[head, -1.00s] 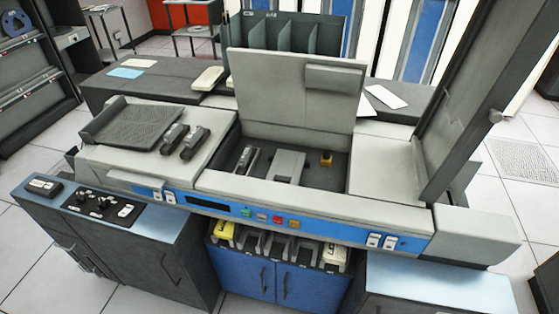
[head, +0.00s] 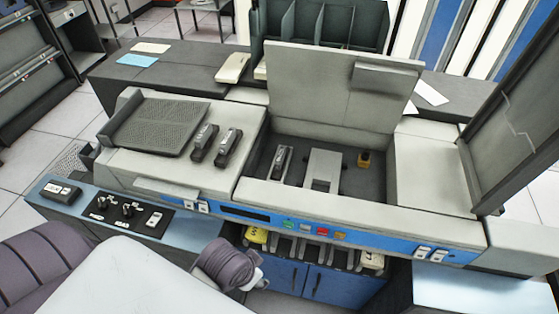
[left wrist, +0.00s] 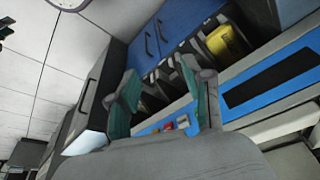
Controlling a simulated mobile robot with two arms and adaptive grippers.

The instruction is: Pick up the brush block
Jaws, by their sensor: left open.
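Two dark blocks with grey tops, one (head: 204,143) beside the other (head: 229,147), lie on the machine's left deck. A similar block (head: 283,163) stands inside the open bay. I cannot tell which of these is the brush block. My left gripper (left wrist: 158,70) is open and empty in the left wrist view, near the machine's blue front panel and the compartments under it. In the head view my left arm comes in at the bottom left, and its fingers cannot be made out. My right gripper is not in view.
The bay's lid (head: 345,90) stands raised behind it. A small orange-topped part (head: 364,160) and a grey bracket (head: 322,170) are in the bay. A ribbed tray (head: 155,125) lies left of the blocks. A yellow item (head: 257,235) sits below the front panel.

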